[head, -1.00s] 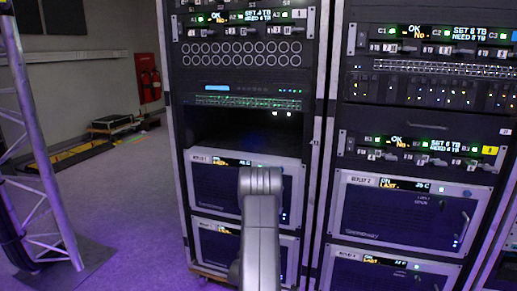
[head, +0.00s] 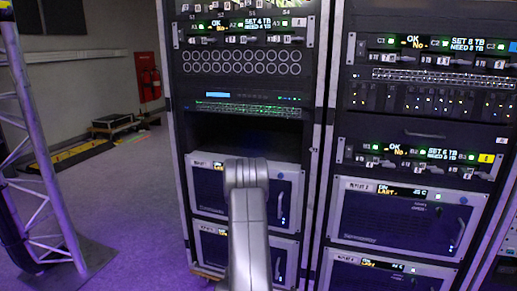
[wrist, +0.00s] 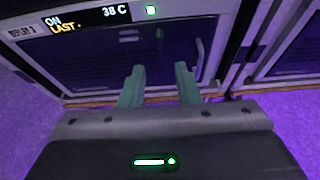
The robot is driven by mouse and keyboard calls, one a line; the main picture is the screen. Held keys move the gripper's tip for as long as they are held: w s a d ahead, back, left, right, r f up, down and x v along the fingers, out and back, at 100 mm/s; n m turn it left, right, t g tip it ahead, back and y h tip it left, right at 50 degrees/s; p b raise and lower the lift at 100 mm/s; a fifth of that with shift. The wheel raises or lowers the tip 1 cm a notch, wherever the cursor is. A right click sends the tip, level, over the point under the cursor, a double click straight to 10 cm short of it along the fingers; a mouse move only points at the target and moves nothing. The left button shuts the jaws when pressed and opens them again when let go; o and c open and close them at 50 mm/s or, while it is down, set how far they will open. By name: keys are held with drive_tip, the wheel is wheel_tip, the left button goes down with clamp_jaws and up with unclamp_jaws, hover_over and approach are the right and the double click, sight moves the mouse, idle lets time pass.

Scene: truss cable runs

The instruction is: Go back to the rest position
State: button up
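My gripper (wrist: 160,85) shows in the wrist view with its two greenish fingers apart and nothing between them. It is in front of a lower rack unit (wrist: 120,48) that has a display reading "ON LAST" and "38 C", a green light and a handle on the right. In the head view my grey arm rises at the bottom centre in front of the left rack (head: 245,131); the gripper itself does not show there.
A right rack (head: 425,136) with similar units stands beside the left one. A metal truss (head: 40,150) stands at the far left on a dark base plate. Purple floor (head: 135,190) lies open between truss and racks. A red extinguisher (head: 149,80) hangs at the back wall.

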drive_tip(key=w+d+f+n+h+p, duration=0.1)
drive_tip(key=w+f+n+h+p, duration=0.1)
drive_tip(key=w+n, duration=0.3)
drive_tip(key=w+d+f+n+h+p, duration=0.1)
drive_tip(key=w+f+n+h+p, duration=0.1)
drive_tip(key=w+n+h, duration=0.3)
drive_tip(key=f+n, duration=0.1)
drive_tip(key=n, duration=0.2)
drive_tip(key=shift+w+d+f+n+t, duration=0.2)
drive_tip(key=shift+d+n+t, duration=0.1)
drive_tip(key=shift+d+t, duration=0.1)
idle(1.0)
drive_tip(key=shift+r+h, duration=0.1)
drive_tip(key=shift+h, duration=0.2)
